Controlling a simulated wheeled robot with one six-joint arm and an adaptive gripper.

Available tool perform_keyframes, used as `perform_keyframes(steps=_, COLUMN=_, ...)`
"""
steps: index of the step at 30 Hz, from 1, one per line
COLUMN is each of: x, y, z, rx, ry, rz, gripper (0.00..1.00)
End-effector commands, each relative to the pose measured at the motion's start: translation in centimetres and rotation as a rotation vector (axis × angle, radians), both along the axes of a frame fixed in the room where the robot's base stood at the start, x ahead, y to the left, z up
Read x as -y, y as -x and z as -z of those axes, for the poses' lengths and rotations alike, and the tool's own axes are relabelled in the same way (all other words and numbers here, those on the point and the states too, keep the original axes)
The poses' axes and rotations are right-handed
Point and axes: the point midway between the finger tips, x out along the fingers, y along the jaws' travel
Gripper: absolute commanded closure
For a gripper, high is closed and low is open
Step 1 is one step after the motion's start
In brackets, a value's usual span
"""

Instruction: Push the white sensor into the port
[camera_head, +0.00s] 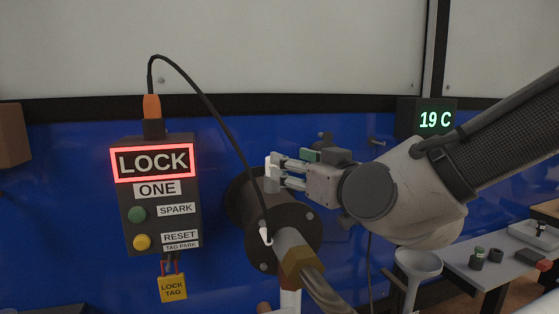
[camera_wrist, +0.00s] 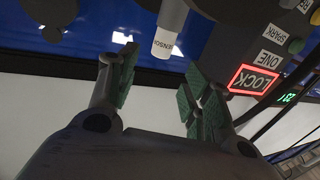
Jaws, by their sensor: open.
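The white sensor (camera_head: 272,161) stands upright on top of the dark round flanged body, on a grey stub (camera_head: 271,184). In the wrist view, the sensor (camera_wrist: 167,36), lettered SENSOR, shows beyond the fingertips, and its far end meets a dark part. The port opening itself is hidden, so its depth in the port cannot be told. My gripper (camera_head: 283,173) is just right of the sensor in the head view. In the wrist view, my gripper (camera_wrist: 162,65) has its green-padded fingers spread, with nothing between them.
The dark flanged body (camera_head: 292,219) has a brass fitting (camera_head: 301,265) and pipe below. A black cable (camera_head: 218,115) arches from the control box (camera_head: 160,203), lit LOCK, to the body. A funnel (camera_head: 417,263) and shelf (camera_head: 490,273) are at right.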

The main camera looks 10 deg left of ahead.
Motion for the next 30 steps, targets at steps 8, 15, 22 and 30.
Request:
perform_keyframes(steps=8, x=2.7, y=2.6, z=0.0, rx=-0.001, ry=-0.001, rz=-0.001, gripper=0.5)
perform_keyframes(steps=15, x=3.0, y=2.8, z=0.1, rx=-0.001, ry=0.0, rz=0.0, gripper=0.5)
perform_keyframes(steps=22, x=3.7, y=2.0, z=0.2, rx=-0.019, ry=0.011, rz=0.004, gripper=0.5)
perform_keyframes(steps=30, x=13.6, y=-3.3, z=3.1, rx=-0.255, ry=0.161, rz=0.071, gripper=0.5)
